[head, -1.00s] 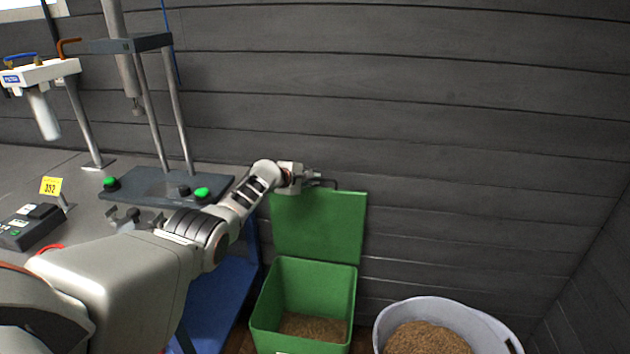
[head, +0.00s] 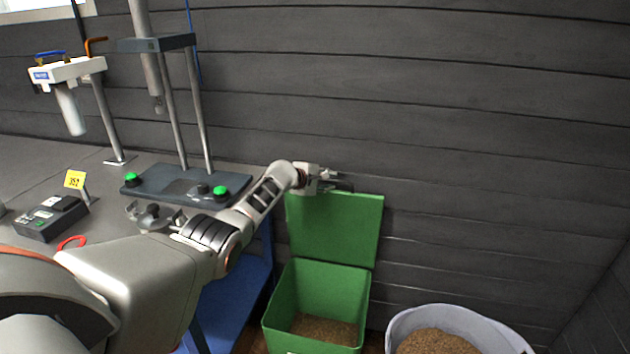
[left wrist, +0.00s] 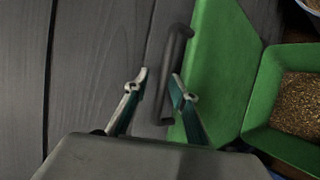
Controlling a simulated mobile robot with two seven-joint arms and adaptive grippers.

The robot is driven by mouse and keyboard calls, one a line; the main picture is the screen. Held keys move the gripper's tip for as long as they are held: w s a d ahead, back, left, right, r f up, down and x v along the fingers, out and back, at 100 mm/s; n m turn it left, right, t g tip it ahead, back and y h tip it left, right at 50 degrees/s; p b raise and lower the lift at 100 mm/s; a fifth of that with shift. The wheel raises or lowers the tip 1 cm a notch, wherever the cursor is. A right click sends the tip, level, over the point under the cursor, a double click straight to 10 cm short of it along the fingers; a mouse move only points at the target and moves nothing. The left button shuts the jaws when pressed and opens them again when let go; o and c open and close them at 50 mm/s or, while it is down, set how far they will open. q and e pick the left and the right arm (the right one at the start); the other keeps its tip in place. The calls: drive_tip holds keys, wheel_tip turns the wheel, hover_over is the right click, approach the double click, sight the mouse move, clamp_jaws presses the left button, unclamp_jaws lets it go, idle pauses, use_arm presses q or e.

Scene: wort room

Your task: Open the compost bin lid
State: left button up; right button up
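The green compost bin (head: 318,278) stands on the floor with brown grainy matter inside. Its green lid (head: 335,228) stands raised, roughly upright, behind the bin, near the wall. My left gripper (head: 332,177) is at the lid's top edge. In the left wrist view the gripper (left wrist: 160,83) is open, its fingers spread with the handle between them, nearer the right finger. I cannot tell whether they touch. My right gripper is not in view.
A pale tub (head: 398,325) of similar brown matter stands right of the bin. A grey bench (head: 95,185) at left bears a press stand (head: 165,185), a filter unit (head: 70,72) and a control box (head: 50,218). A dark plank wall (head: 470,130) closes the back.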

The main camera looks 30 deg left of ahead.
use_arm(q)
drive_tip(key=v, duration=1.1)
drive_tip(key=shift+s, duration=0.2)
idle(0.4)
drive_tip(key=s+d+f+m+g, duration=0.1)
drive_tip(key=s+d+f+m, duration=0.55)
drive_tip(key=s+f, duration=0.45)
drive_tip(key=s+d+f+m+g, duration=0.1)
drive_tip(key=s+d+f+m, duration=0.55)
drive_tip(key=f, duration=0.65)
drive_tip(key=s+d+f+m, duration=0.2)
drive_tip(key=s+d+m, duration=0.3)
drive_tip(key=s, duration=0.8)
drive_tip(key=s+d+f+m, duration=0.2)
drive_tip(key=s+d+m, duration=0.3)
drive_tip(key=s, duration=0.8)
drive_tip(key=d, duration=0.3)
drive_tip(key=shift+f+h, duration=0.2)
drive_tip(key=shift+h, duration=0.2)
